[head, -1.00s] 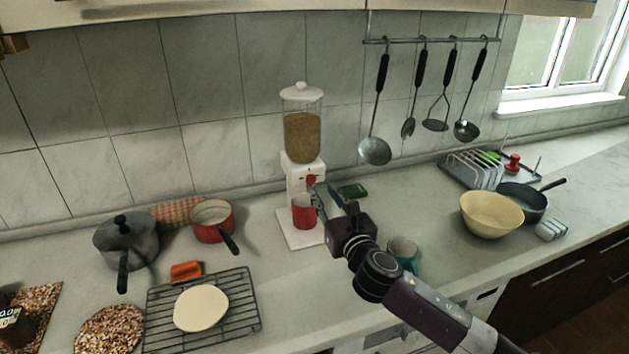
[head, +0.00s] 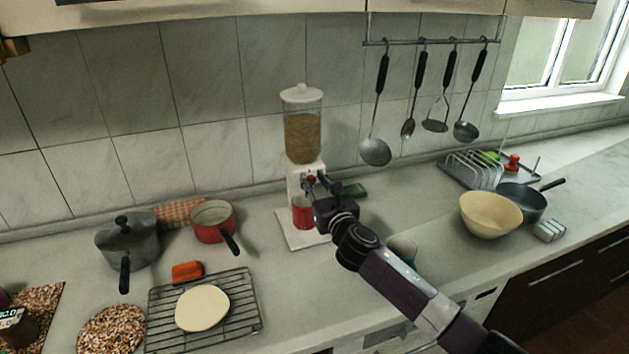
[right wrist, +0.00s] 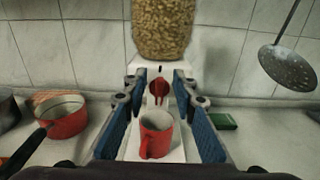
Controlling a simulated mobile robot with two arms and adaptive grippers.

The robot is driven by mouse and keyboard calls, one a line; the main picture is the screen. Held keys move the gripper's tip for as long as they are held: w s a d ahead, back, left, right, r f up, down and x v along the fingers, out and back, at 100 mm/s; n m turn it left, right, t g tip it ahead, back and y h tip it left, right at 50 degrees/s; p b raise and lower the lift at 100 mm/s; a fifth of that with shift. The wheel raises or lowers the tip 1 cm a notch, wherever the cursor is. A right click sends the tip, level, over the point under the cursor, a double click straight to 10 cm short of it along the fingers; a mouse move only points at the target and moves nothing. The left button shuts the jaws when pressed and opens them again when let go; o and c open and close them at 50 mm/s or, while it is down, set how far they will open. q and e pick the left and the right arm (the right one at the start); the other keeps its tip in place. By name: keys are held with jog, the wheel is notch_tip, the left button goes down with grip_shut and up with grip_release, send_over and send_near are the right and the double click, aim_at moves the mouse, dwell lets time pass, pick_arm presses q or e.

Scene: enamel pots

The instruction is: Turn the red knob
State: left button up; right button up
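The red knob (head: 311,180) is on the front of the white dispenser (head: 293,184), below its clear hopper of grain-like food (head: 302,138). My right gripper (head: 314,184) is at the dispenser front, close to the knob. In the right wrist view the gripper (right wrist: 160,84) is open, with its blue-padded fingers left and right of the knob (right wrist: 158,88). Contact cannot be made out. A red mug (head: 302,212) stands upright on the dispenser base under the knob; it also shows in the right wrist view (right wrist: 157,134). My left gripper is not in view.
A red pan (head: 213,221) and grey pot (head: 127,242) stand left of the dispenser. A teal mug (head: 403,247) is partly hidden behind my right arm. A green item (head: 356,191) lies right of the dispenser. Utensils (head: 375,150) hang on the wall.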

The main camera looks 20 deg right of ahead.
jog(key=c, duration=0.7)
jog(key=shift+s, duration=0.15)
grip_shut()
jog(key=shift+m, duration=0.3)
jog(key=m, duration=0.4)
jog(key=shift+d+f, duration=0.2)
jog(key=shift+d, duration=0.2)
jog(key=m, duration=0.5)
jog(key=shift+d+f, duration=0.25)
jog(key=shift+f, duration=0.05)
jog(key=shift+d+f+m+b, duration=0.1)
jog(key=shift+f+m+b, duration=0.15)
jog(key=shift+m, duration=1.7)
jog(key=shift+f+m+b, duration=0.2)
jog(key=shift+m, duration=1.75)
